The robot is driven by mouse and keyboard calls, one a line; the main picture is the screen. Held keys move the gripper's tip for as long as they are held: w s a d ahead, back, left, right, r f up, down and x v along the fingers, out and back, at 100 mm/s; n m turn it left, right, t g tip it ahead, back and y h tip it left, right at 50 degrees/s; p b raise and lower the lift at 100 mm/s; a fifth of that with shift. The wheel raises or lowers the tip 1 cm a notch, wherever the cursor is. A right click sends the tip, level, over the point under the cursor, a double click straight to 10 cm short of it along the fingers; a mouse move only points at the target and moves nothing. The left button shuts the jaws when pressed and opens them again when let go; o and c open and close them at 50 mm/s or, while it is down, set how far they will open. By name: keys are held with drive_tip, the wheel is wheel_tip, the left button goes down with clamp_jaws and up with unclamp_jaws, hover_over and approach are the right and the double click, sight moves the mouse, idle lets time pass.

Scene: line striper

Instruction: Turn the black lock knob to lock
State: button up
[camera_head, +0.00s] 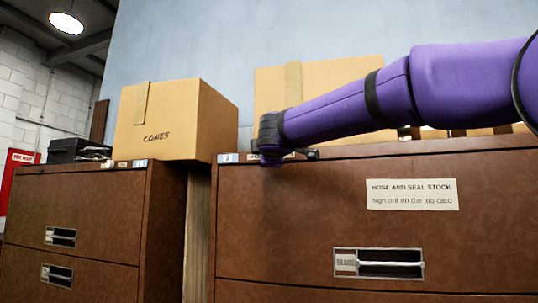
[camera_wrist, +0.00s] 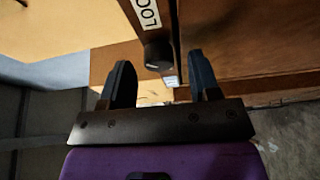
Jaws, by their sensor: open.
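The black lock knob (camera_wrist: 158,55) shows in the wrist view, round, with a pale mark on its face. It sits beside a white label (camera_wrist: 146,14) with partly cut-off black letters. My gripper (camera_wrist: 160,66) is open, with one dark finger on each side of the knob in the picture. The knob appears beyond the fingertips, and I see no contact. In the head view my gripper (camera_head: 270,140) is at the top left front edge of the right brown cabinet (camera_head: 290,220). I cannot make out the knob there.
Cardboard boxes stand on the cabinets, one marked CONES (camera_head: 160,125), another (camera_head: 325,85) behind my arm. A second brown cabinet (camera_head: 75,210) stands to the left, across a narrow gap. A white sign (camera_head: 412,195) and a recessed handle (camera_head: 378,263) are on the right cabinet's front.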

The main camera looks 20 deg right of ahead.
drive_tip(key=v, duration=0.9)
drive_tip(key=shift+s, duration=0.35)
drive_tip(key=shift+f, duration=0.1)
drive_tip(key=s+d+f+m+g, duration=0.35)
drive_tip(key=s+f, duration=0.25)
drive_tip(key=f, duration=0.3)
drive_tip(key=s+d+f+m+g, duration=0.35)
drive_tip(key=s+f, duration=0.25)
drive_tip(key=f, duration=0.3)
drive_tip(key=s+d+f+m+g, duration=0.35)
drive_tip(key=s+f+m, duration=0.2)
drive_tip(key=f, duration=0.25)
drive_tip(key=s+a+f+m+g+y, duration=0.1)
drive_tip(key=s+f+y, duration=0.3)
drive_tip(key=s+f, duration=0.5)
drive_tip(key=shift+a+f+m+g, duration=0.25)
drive_tip(key=shift+f+m+g, duration=0.2)
drive_tip(key=shift+f+m, duration=0.35)
drive_tip(key=shift+s+r, duration=0.1)
drive_tip(key=shift+r, duration=0.05)
